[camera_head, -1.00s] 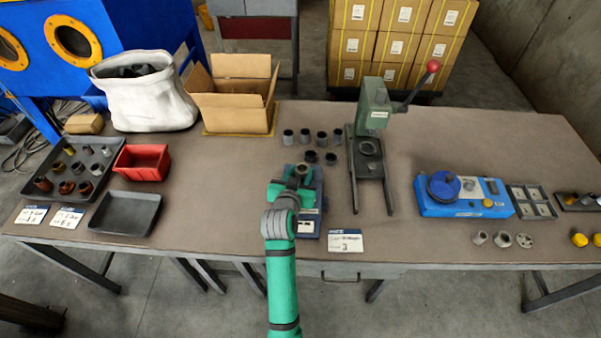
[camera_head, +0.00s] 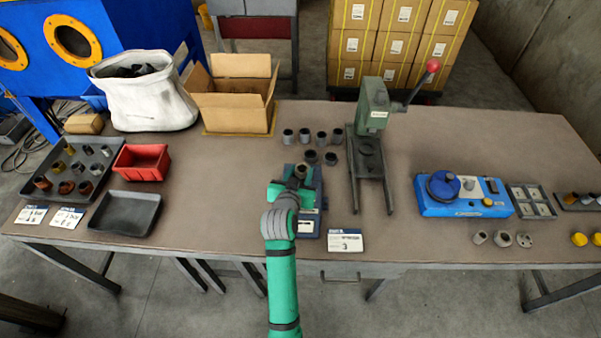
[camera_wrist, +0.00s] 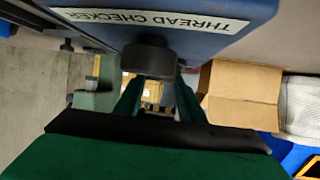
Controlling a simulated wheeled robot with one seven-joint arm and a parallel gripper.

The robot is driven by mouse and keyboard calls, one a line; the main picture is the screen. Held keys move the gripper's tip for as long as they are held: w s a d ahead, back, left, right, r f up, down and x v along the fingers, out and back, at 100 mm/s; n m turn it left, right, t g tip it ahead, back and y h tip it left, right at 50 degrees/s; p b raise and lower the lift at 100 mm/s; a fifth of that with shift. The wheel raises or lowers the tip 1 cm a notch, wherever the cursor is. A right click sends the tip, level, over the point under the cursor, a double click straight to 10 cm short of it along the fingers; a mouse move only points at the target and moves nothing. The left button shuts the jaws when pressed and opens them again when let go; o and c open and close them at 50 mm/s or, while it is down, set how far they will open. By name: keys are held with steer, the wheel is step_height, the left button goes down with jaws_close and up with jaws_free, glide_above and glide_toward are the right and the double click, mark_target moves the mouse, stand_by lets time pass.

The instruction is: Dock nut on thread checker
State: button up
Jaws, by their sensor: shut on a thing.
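The thread checker (camera_head: 310,217) is a blue device on the table at centre, partly hidden by my arm. In the wrist view its blue body (camera_wrist: 225,42) fills the top, with an upside-down "THREAD CHECKER" label. The dark nut (camera_wrist: 150,58) is between my fingertips, close against the checker's body. It also shows in the head view (camera_head: 302,170) at the far part of the checker. My gripper (camera_head: 297,182) is shut on the nut; its fingers (camera_wrist: 158,92) show in the wrist view. I cannot tell whether the nut touches the thread, which is hidden.
Several dark nuts (camera_head: 305,136) stand behind the checker. A green lever press (camera_head: 372,120) stands to the right, with a blue gauge device (camera_head: 465,196) beyond. A cardboard box (camera_head: 234,95), red bin (camera_head: 142,162) and black tray (camera_head: 125,213) are left. A white card (camera_head: 345,241) lies near the front.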

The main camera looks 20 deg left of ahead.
steer(key=shift+f, duration=0.5)
steer(key=o, duration=0.9)
steer(key=shift+v, duration=5.5)
steer(key=shift+a, duration=0.1)
